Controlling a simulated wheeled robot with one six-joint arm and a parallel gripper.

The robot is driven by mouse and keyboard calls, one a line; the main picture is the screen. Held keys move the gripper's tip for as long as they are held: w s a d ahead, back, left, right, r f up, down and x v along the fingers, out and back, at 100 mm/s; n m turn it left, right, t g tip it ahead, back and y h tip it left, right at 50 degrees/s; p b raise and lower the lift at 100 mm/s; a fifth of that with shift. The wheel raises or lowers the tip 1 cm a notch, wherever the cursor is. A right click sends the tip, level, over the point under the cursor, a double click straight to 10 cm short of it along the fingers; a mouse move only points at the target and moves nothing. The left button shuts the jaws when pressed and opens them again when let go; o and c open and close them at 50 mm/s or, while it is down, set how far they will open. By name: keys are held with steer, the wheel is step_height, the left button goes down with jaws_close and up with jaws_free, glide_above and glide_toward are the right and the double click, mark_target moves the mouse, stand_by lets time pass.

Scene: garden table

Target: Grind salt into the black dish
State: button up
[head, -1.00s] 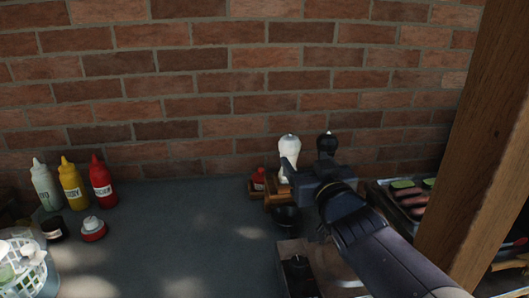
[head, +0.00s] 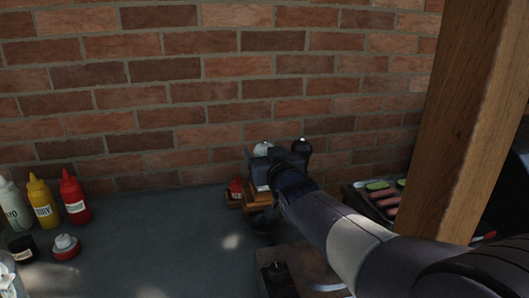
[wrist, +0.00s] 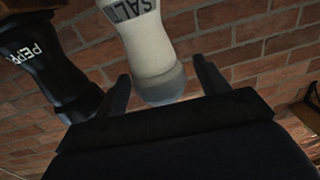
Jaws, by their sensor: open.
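The white salt mill (wrist: 150,45), marked SALT, shows in the wrist view with its grey end between my finger tips. In the head view only the top of the salt mill (head: 263,148) shows above my gripper (head: 268,166). My gripper also shows in the wrist view (wrist: 163,84); it is open, with a finger on each side of the mill. I cannot tell whether either finger touches it. The black dish (head: 264,224) sits on the table in front of the mills, partly hidden by my arm.
The black pepper mill (head: 302,157) stands close to the right of the salt mill. A small red item (head: 235,189) is at the left. A wooden post (head: 475,120) and a food tray (head: 372,203) are at the right. The grey table's (head: 165,235) middle is clear.

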steer(key=shift+w+a, duration=0.1)
steer(key=shift+w, duration=0.2)
